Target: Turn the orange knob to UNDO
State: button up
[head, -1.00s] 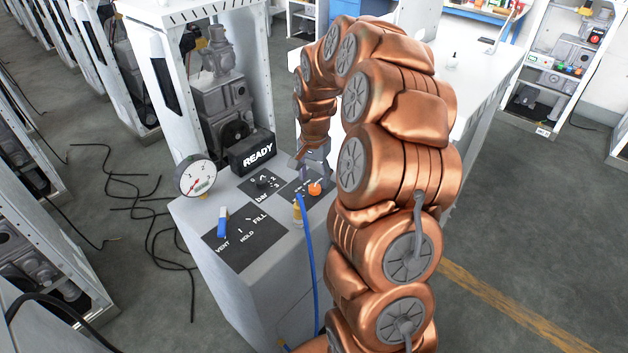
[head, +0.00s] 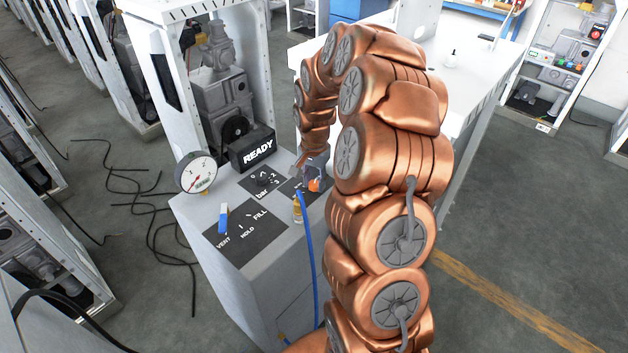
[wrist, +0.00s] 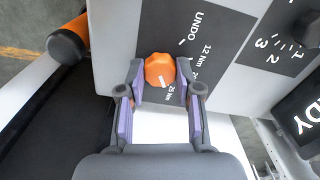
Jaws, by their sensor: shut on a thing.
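The orange knob (wrist: 160,66) sits on a dark panel plate in the wrist view. Its short white mark is on the side toward my gripper, nearer the Nm labels than the UNDO label (wrist: 212,24), which is at the upper right. My gripper (wrist: 159,74) has one fingertip on each side of the knob and is shut on it.
A blue lever (head: 223,218) on the VENT/HOLD/FILL plate, a gauge (head: 197,172), a black bar knob (head: 264,178) and a READY display (head: 252,150) share the console top. A blue hose (head: 308,240) hangs close to my gripper.

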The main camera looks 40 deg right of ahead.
grip_shut()
jog(key=shift+f+b, duration=0.1)
jog(key=shift+b, duration=0.25)
jog(key=n+b, duration=0.2)
jog(key=shift+f+n+b, duration=0.15)
jog(key=shift+n+b, duration=0.2)
jog(key=shift+n, duration=0.05)
jog(key=n+b, duration=0.2)
jog(key=n, duration=0.1)
jog(key=shift+n+b, duration=0.3)
jog(key=shift+b, duration=0.05)
jog(key=n+b, duration=0.2)
jog(key=n, duration=0.2)
jog(key=shift+n, duration=0.3)
jog(key=n, duration=0.4)
jog(key=n+b, duration=0.1)
jog(key=n, duration=0.1)
jog(key=shift+r, duration=0.25)
jog(key=n, duration=0.6)
jog(key=shift+n+p, duration=0.35)
jog(key=shift+n, duration=0.05)
